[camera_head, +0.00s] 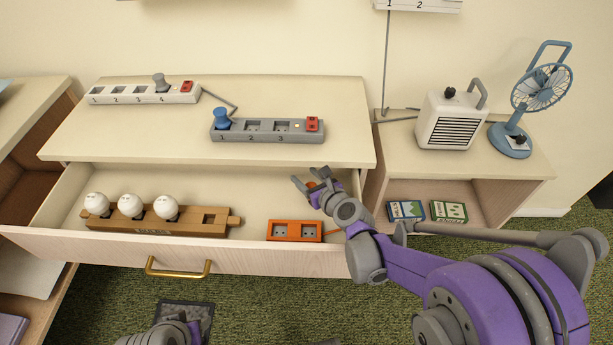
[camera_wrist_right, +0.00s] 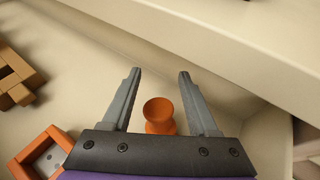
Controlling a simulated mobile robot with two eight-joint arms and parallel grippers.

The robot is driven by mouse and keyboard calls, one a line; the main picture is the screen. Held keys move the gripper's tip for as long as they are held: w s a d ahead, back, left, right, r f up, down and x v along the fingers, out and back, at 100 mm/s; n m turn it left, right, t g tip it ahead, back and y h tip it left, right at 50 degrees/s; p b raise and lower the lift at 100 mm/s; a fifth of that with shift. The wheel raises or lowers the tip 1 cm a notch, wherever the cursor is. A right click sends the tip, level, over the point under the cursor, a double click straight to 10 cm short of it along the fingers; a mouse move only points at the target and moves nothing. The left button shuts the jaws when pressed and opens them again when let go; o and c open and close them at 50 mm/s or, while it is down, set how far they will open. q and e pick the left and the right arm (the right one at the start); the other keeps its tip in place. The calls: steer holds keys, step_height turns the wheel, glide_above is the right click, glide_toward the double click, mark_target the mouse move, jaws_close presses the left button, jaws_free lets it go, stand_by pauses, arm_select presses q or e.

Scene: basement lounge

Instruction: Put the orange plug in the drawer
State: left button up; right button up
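The orange plug (camera_wrist_right: 159,115) is between the two fingers of my right gripper (camera_wrist_right: 157,92) in the right wrist view, with a gap on each side. The right gripper (camera_head: 311,184) is open and low over the right part of the open drawer (camera_head: 262,200). In the head view only a bit of the orange plug (camera_head: 311,185) shows by the fingers. Whether it rests on the drawer floor is hard to tell. Part of my left arm shows at the bottom of the head view; its fingers cannot be made out.
The drawer holds an orange socket strip (camera_head: 294,231) and a wooden holder (camera_head: 160,224) with white bulbs. On the cabinet top are a white power strip (camera_head: 140,95) and a grey one (camera_head: 265,131) with a blue plug (camera_head: 221,119). A heater (camera_head: 449,119) and fan (camera_head: 511,139) stand right.

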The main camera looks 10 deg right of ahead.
steer(key=shift+r, duration=0.1)
steer(key=shift+r+p, duration=0.3)
steer(key=shift+s+r+p, duration=0.15)
steer(key=shift+r+p, duration=0.2)
steer(key=shift+r, duration=0.15)
steer(key=p+v, duration=0.2)
steer(key=v, duration=0.9)
steer(key=shift+s+d, duration=0.1)
steer(key=shift+s, duration=0.15)
stand_by(0.4)
